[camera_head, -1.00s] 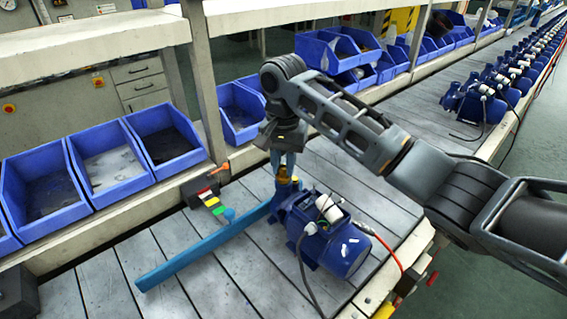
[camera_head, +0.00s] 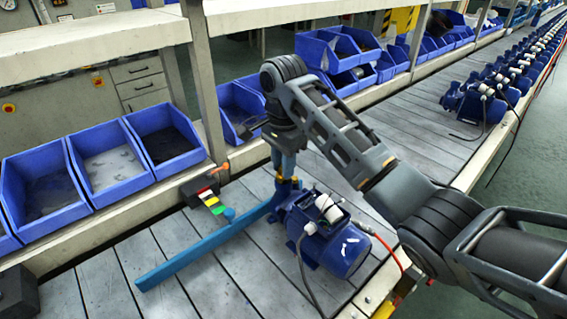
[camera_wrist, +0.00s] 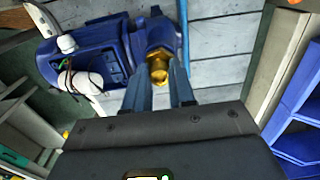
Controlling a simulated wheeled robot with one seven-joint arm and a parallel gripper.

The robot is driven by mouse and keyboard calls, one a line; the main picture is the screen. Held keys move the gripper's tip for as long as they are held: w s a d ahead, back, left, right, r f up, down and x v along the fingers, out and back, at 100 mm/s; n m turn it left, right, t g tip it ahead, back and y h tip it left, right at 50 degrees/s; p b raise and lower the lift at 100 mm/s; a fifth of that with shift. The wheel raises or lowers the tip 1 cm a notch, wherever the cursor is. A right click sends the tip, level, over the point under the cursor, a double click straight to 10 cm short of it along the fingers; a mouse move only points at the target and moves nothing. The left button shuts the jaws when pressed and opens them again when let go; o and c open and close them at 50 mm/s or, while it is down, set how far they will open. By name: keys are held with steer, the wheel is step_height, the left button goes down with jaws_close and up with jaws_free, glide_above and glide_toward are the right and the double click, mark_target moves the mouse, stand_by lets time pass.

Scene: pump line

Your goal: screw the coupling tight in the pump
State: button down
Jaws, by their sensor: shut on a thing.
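The blue pump (camera_head: 325,232) lies on the slatted bench, with a white cylinder and cables on its top. The brass coupling (camera_head: 284,187) stands upright at the pump's left end, on its port. In the wrist view the coupling (camera_wrist: 158,66) sits at the pump's port (camera_wrist: 158,35), between my fingertips. My gripper (camera_head: 286,172) points straight down from above and is shut on the coupling. In the wrist view the pump body (camera_wrist: 90,55) is at the upper left. The fingers partly hide the coupling, and I cannot tell how deep its thread sits.
A long blue bar (camera_head: 190,255) lies on the bench at the pump's left. A small dark box with coloured tags (camera_head: 207,190) stands behind it. Blue bins (camera_head: 105,160) line the back shelf. More pumps (camera_head: 470,103) stand farther along the line.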

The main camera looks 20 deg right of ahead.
steer(key=shift+f, duration=0.1)
steer(key=shift+a+m, duration=0.1)
steer(key=shift+m, duration=1.6)
steer(key=shift+m, duration=1.7)
steer(key=c, duration=1)
jaws_free()
